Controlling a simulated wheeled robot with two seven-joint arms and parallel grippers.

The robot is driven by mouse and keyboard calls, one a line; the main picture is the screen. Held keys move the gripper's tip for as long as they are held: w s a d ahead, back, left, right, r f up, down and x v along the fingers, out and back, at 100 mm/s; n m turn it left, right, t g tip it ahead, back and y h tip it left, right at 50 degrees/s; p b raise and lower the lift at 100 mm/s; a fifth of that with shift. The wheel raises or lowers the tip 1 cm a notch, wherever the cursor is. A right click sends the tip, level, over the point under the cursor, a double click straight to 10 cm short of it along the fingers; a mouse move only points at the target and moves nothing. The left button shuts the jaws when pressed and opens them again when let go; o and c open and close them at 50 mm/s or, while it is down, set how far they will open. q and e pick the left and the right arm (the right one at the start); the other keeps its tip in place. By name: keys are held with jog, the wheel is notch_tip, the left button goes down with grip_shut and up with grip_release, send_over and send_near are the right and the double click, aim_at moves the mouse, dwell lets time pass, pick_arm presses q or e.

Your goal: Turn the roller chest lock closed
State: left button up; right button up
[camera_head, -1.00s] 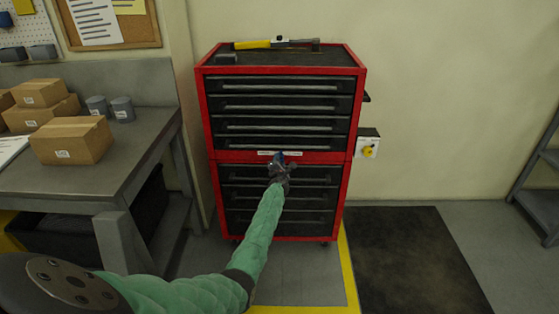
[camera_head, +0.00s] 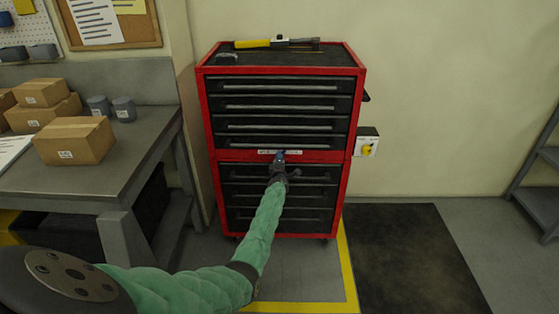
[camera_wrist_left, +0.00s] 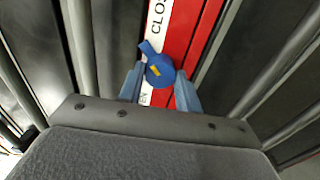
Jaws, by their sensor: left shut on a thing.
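The roller chest (camera_head: 213,120) is red with black drawers and stands against the wall. Its lock (camera_wrist_left: 160,72) is a round blue knob with a yellow mark, on the red band between the upper and lower drawers. A white label (camera_wrist_left: 157,40) lies behind the knob, with part of the word "CLOS" above it and "EN" below. My left gripper (camera_wrist_left: 160,90) is shut on the blue lock, one finger on each side of it. In the head view my left gripper (camera_head: 280,160) reaches the middle of the red band and hides most of the lock. My right gripper is not in view.
A grey workbench (camera_head: 140,150) with cardboard boxes (camera_head: 75,140) and two grey cups stands at the left. A yellow-handled tool (camera_head: 255,43) lies on the chest top. A dark mat (camera_head: 410,255) lies on the floor at the right. A shelf stands at the far right.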

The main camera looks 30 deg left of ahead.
pick_arm(q)
jog(key=shift+d, duration=0.1)
jog(key=o, duration=1)
jog(key=v, duration=0.7)
jog(key=shift+s+d, duration=0.2)
jog(key=shift+s, duration=0.15)
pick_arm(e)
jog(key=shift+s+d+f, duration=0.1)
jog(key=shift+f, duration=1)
